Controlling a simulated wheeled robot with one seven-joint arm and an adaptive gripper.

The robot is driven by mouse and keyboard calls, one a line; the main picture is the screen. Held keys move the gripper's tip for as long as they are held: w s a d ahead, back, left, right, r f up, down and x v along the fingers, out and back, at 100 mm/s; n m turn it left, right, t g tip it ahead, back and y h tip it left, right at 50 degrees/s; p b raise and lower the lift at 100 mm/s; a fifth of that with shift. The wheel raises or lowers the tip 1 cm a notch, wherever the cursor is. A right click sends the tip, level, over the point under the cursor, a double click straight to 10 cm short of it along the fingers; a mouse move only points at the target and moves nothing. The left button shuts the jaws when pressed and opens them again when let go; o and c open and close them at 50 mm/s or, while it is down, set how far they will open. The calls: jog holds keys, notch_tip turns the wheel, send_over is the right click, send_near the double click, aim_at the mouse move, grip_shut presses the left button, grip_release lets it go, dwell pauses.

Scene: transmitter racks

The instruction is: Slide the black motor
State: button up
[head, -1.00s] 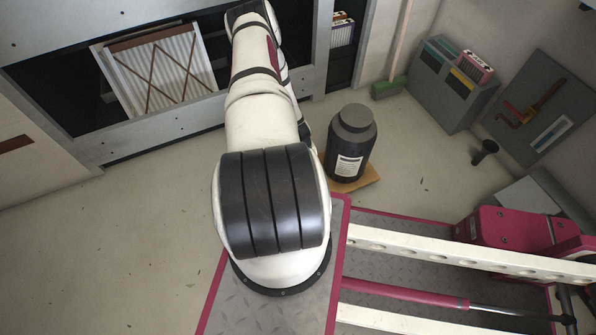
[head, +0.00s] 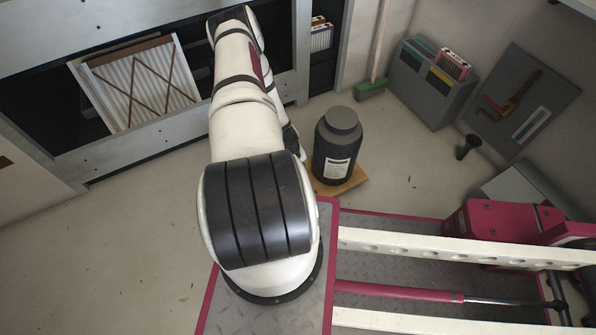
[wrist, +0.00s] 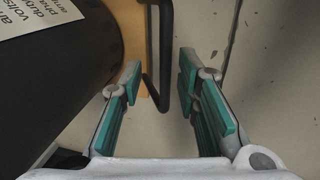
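The black motor (head: 336,150) is a dark cylinder with a grey cap and a white label. In the head view it stands upright on a tan board (head: 350,186) on the floor, just right of my arm. In the wrist view its dark side (wrist: 60,75) fills the left, with part of the label showing. A thin black bar (wrist: 164,50), bent like a handle, hangs between the fingers of my gripper (wrist: 160,82). The gripper is open, with gaps seen on both sides of the bar. In the head view my arm hides the gripper.
A rack (head: 190,120) with a white pleated panel (head: 140,85) stands behind my arm. A broom (head: 371,89), a grey box (head: 425,90) and a dark stand (head: 468,147) are at right. Pale floor lies around the motor.

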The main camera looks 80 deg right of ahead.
notch_tip(320, 180, up, 11)
jog(key=w+a, duration=0.1)
jog(key=shift+w+r, duration=0.2)
jog(key=shift+w, duration=0.15)
jog(key=shift+a, duration=0.1)
dwell(0.4)
